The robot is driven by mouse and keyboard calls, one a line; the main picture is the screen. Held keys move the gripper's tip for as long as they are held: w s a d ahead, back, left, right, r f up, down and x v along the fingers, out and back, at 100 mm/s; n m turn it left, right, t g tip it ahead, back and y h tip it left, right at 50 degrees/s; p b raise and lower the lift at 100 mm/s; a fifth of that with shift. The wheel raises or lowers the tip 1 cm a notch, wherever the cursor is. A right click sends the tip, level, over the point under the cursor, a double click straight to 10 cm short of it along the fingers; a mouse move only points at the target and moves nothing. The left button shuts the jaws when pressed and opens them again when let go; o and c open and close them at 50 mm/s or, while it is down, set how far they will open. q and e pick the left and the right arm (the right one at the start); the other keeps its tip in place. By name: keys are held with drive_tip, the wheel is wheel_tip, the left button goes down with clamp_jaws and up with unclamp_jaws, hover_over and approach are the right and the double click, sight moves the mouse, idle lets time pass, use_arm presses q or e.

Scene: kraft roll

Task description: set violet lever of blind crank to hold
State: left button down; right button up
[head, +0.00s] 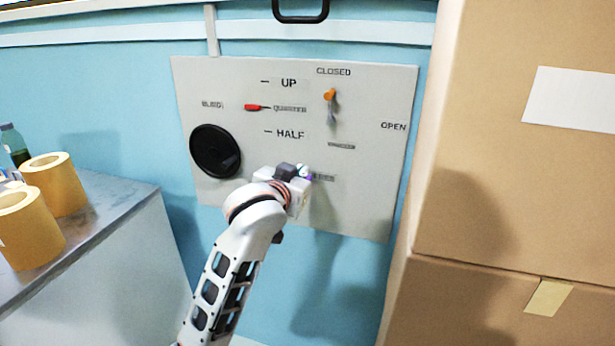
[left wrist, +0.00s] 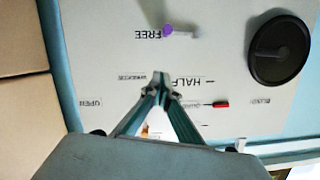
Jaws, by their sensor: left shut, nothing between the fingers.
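The grey control panel (head: 360,205) is fixed to a blue wall. The violet lever (left wrist: 168,31) shows in the left wrist view, its knob beside the printed word FREE and its pale arm reaching right. In the head view only a bit of violet (head: 309,177) shows past my gripper. My left gripper (head: 302,170) is in front of the panel's lower part; in the left wrist view its fingers (left wrist: 160,76) are shut and empty, apart from the violet lever in the picture. My right gripper is not in view.
A black round disc (head: 215,150) is left of my gripper. A red pointer (head: 257,107) stands at QUARTER. An orange-knobbed lever (head: 330,95) is below CLOSED. Cardboard boxes (head: 480,190) stand close on the right; a bench (head: 125,200) with tape rolls (head: 53,185) is left.

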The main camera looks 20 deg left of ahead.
use_arm(q)
drive_tip(key=x, duration=1)
drive_tip(key=shift+s+a+f, duration=0.1)
drive_tip(key=shift+a+f, duration=0.05)
drive_tip(key=shift+f, duration=0.45)
drive_tip(key=shift+a+f, duration=0.2)
drive_tip(key=shift+f, duration=0.45)
drive_tip(key=shift+a+f+p, duration=0.1)
drive_tip(key=shift+f+p, duration=0.2)
drive_tip(key=shift+f, duration=0.4)
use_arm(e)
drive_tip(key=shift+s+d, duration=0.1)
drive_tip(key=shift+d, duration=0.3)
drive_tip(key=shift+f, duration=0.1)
